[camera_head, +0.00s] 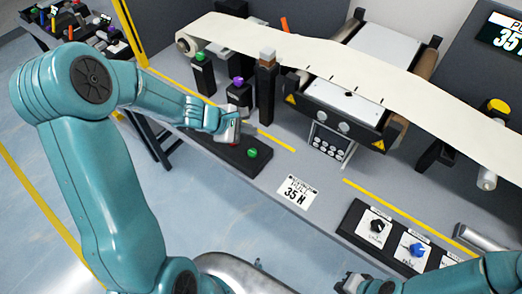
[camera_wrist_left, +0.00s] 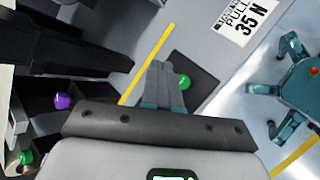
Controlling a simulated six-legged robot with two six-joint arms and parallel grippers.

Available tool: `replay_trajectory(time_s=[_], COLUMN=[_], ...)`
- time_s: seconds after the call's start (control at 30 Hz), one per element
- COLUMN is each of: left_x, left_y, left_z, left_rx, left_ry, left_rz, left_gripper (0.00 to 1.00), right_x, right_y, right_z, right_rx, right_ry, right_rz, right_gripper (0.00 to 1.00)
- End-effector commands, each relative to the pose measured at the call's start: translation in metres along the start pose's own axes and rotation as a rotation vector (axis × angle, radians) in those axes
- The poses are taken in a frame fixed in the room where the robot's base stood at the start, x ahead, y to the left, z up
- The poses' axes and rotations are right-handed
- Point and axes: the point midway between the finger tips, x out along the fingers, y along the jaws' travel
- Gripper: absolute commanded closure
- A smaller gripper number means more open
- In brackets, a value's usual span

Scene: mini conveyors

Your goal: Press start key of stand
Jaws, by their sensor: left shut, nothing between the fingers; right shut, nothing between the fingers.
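A green button (camera_head: 252,153) sits on a low dark control box (camera_head: 232,157) at the front edge of the conveyor bench. It also shows in the left wrist view (camera_wrist_left: 184,82), beside my fingers. My left gripper (camera_head: 237,140) is shut and empty over the box, just left of the green button. I cannot tell whether the fingertips touch the box. In the left wrist view the shut fingers (camera_wrist_left: 158,68) hide part of the box. My right gripper (camera_head: 347,282) is shut and empty at the bottom, left of a knob panel.
Small posts with a purple knob (camera_head: 239,82) and a green knob (camera_head: 200,57) stand behind my left gripper. A brown-topped post (camera_head: 267,85) stands close by. A white belt (camera_head: 300,50) runs across the back. The knob panel (camera_head: 352,212) lies at the lower right.

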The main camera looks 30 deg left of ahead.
Motion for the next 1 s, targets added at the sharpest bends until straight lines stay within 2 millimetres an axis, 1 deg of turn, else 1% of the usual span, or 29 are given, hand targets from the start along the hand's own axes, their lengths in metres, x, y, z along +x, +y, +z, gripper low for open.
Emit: replay_trajectory(time_s=[0.13,0.57,0.77,1.0], left_x=[-0.005,-0.005,0.006,0.031], left_y=[0.007,0.007,0.000,-0.017], left_z=[-0.003,-0.006,-0.012,-0.027], left_rx=[-0.016,-0.016,-0.017,-0.017], left_ry=[-0.003,-0.004,-0.004,-0.004], left_rz=[0.020,0.021,0.021,0.019], left_gripper=[1.00,1.00,1.00,1.00], right_x=[-0.001,0.001,0.012,0.037], right_y=[0.000,0.000,0.004,0.013], right_z=[0.000,0.000,0.000,-0.001], right_rx=[-0.001,-0.001,-0.001,0.000], right_ry=[-0.001,-0.001,0.000,0.000], right_rz=[0.000,0.000,0.000,0.000], right_gripper=[1.00,1.00,1.00,1.00])
